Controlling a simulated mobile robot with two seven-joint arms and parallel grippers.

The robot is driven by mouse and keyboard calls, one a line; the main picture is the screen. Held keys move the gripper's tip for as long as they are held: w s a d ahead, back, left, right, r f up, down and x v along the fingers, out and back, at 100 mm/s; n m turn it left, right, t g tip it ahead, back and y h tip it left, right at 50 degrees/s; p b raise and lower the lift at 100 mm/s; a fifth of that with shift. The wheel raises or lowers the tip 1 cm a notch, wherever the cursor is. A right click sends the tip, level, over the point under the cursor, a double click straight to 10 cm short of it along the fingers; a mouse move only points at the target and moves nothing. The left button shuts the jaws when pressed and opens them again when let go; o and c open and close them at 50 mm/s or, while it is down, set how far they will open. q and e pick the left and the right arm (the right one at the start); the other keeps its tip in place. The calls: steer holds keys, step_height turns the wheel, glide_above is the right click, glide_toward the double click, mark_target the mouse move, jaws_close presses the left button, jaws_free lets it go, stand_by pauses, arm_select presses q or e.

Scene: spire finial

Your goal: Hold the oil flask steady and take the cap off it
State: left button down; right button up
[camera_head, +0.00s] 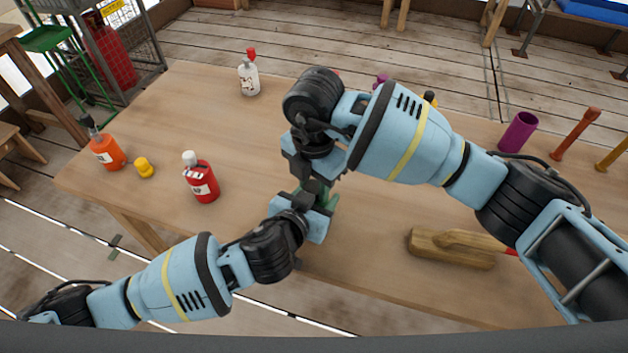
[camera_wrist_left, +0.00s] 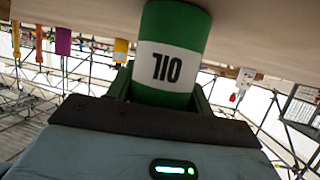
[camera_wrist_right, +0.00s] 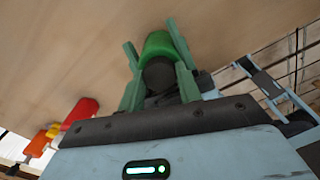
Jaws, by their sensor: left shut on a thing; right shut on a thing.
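The oil flask is green with a white band lettered OIL and shows best in the left wrist view (camera_wrist_left: 172,62). My left gripper (camera_head: 308,212) is shut around its body from the side, near the table's front edge. My right gripper (camera_head: 314,184) comes down from above the flask. In the right wrist view its green fingers are shut on the dark cap (camera_wrist_right: 159,76), with the green flask (camera_wrist_right: 160,44) beyond it. I cannot tell whether the cap is still seated. In the head view the grippers and arms hide nearly all of the flask and cap.
On the table (camera_head: 150,110) at left stand an orange bottle (camera_head: 107,152), a small yellow piece (camera_head: 144,167) and a red bottle (camera_head: 202,184). A white bottle (camera_head: 249,78) stands behind. A wooden brush (camera_head: 452,250) lies front right; a purple cup (camera_head: 518,132) stands back right.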

steer(key=n, duration=0.6)
steer(key=shift+n, duration=0.4)
steer(key=o, duration=1)
steer(key=shift+o, duration=0.2)
steer(key=shift+r, duration=2.3)
steer(key=shift+c, duration=0.2)
steer(key=shift+r+m, duration=0.7)
steer(key=shift+m, duration=0.5)
step_height(320, 180, up, 2)
steer(key=m, duration=0.4)
steer(key=shift+f, duration=4)
